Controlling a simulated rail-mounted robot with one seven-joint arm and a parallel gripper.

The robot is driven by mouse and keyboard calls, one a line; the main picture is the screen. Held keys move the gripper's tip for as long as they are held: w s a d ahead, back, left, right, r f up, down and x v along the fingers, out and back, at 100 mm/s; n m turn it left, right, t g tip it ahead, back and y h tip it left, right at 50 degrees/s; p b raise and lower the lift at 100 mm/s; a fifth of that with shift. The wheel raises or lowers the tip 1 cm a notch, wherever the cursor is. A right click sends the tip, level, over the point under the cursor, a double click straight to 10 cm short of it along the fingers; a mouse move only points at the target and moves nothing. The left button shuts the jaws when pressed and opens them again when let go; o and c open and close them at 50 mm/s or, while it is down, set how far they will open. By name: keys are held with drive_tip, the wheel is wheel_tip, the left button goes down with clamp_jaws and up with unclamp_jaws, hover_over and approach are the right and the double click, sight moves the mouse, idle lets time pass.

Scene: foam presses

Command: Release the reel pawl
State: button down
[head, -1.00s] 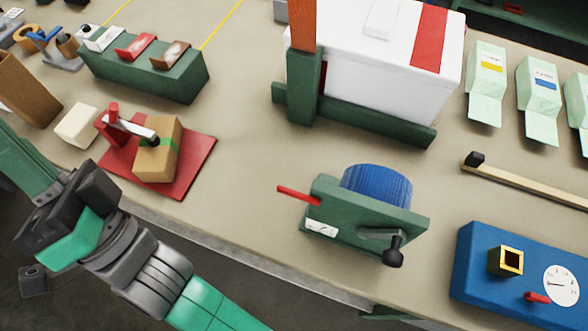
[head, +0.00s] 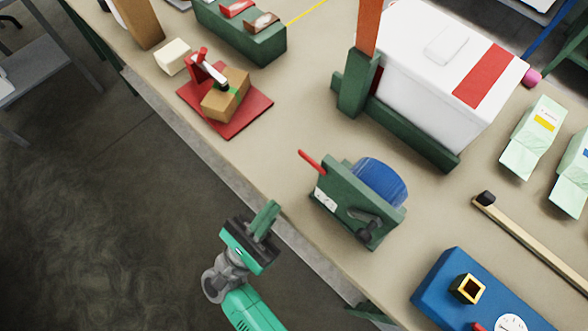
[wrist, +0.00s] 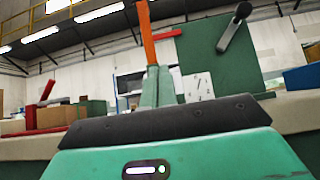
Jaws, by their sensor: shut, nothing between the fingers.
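The reel stands near the table's front edge, with a green side plate (head: 345,203), a blue drum (head: 382,183) and a dark crank (head: 367,231). Its red pawl lever (head: 312,161) sticks out up and left from the plate. In the wrist view the green plate (wrist: 222,62) is ahead to the right, with the crank (wrist: 234,30) on it and the red lever (wrist: 162,36) at its left edge. My gripper (head: 270,210) is shut and empty, left of and below the reel in the head view, apart from it. Its fingers (wrist: 158,82) point toward the plate's left side.
A red press with a cardboard box (head: 226,95) stands to the left. A white chest (head: 435,70) with an orange post (head: 368,28) stands behind the reel. A blue gauge box (head: 450,285) is to the right. Bare table lies between red press and reel.

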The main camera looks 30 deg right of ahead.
sight(312, 162)
drive_tip(key=x, duration=1)
drive_tip(key=shift+a+m+g+b, duration=0.1)
drive_tip(key=shift+m+g+b, duration=0.3)
drive_tip(key=shift+m, duration=0.1)
drive_tip(key=shift+w+r+m+g+h, duration=0.1)
drive_tip(key=shift+m+g+h, duration=0.2)
drive_tip(key=shift+m+g, duration=0.15)
